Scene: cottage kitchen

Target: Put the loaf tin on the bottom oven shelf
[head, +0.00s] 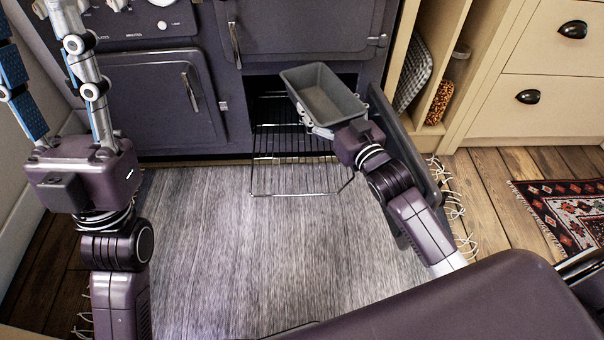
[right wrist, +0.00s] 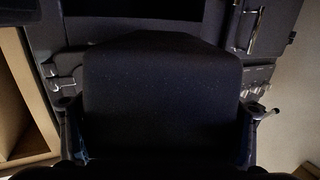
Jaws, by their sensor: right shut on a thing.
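The grey, empty loaf tin (head: 326,94) is upright and slightly turned in the head view, in front of the lower oven opening. My right gripper (head: 318,128) is shut on its near side. In the right wrist view the tin (right wrist: 160,95) fills the middle as a dark shape, with a finger at each side. The wire oven shelf (head: 268,194) sticks out of the opening, low over the rug. The tin is above the shelf's right rear part and appears apart from it. My left gripper (head: 48,62) is raised at the left, fingers spread and empty.
The open oven door (head: 432,172) stands at the right, partly behind my right arm. The dark range's shut doors (head: 150,100) are left of and above the opening. A grey rug (head: 225,255) lies in front. Cream drawers (head: 540,95) stand at the right.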

